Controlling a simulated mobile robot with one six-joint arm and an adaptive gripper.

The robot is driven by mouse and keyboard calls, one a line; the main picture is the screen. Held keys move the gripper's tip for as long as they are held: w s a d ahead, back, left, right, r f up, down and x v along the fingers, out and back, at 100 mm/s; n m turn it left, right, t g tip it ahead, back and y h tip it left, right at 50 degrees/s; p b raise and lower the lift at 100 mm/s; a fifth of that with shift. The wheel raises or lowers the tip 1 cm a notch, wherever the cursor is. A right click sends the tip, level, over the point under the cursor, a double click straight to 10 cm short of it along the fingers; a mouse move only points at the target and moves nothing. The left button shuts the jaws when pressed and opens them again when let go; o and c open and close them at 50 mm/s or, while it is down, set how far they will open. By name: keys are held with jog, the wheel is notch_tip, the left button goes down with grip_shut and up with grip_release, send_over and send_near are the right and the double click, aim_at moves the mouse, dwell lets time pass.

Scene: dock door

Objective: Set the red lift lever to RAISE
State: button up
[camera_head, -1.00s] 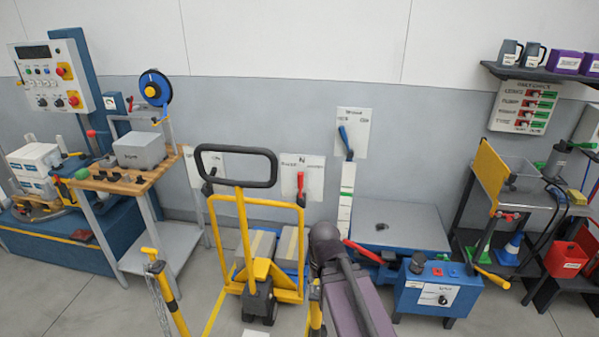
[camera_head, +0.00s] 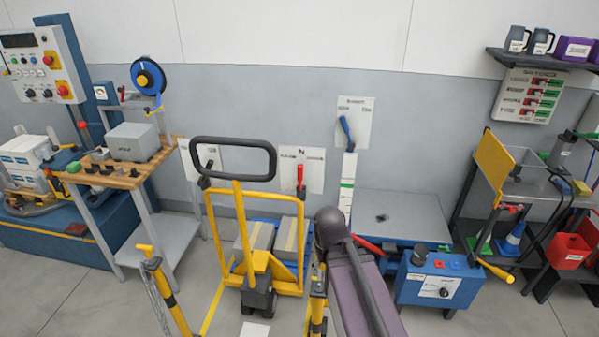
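A red lever (camera_head: 300,176) stands near upright on a white wall plate (camera_head: 315,169) behind the yellow hand truck. An "N" shows near the plate's top centre; the words to either side are too small to read. A second red handle (camera_head: 367,244) lies slanted at the left front of the grey-topped lift table (camera_head: 400,213), so I cannot tell from labels which is the lift lever. My purple arm link and its dark rounded joint rise at the bottom centre. My gripper is not in view, and nothing of mine visibly touches either lever.
A yellow hand truck (camera_head: 240,197) with a black loop handle (camera_head: 233,140) stands in front of the wall plates. A yellow post (camera_head: 165,290) stands at front left. A blue control box (camera_head: 440,285) sits front right. A blue lever (camera_head: 345,130) is on another plate. Open floor shows at lower left.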

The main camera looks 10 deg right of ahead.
jog(key=w+d+f+n+t+h+b, duration=0.25)
jog(key=w+n+h+b, duration=0.2)
jog(key=w, duration=0.35)
jog(key=n+t+h+b, duration=0.4)
jog(key=n+t+b, duration=0.8)
jog(key=n, duration=1.4)
send_near(299, 172)
jog(key=shift+s+a+f+m+t+p, duration=0.15)
jog(key=shift+s+a+f+t+p, duration=0.15)
jog(key=shift+s, duration=0.3)
jog(key=shift+s+a+f+m+t+p, duration=0.15)
jog(key=shift+s+a+f+t, duration=0.15)
jog(key=shift+s, duration=0.3)
jog(key=shift+w+d+r, duration=0.1)
jog(key=shift+w, duration=0.05)
jog(key=x, duration=1.3)
jog(key=shift+w+d, duration=0.25)
grip_shut()
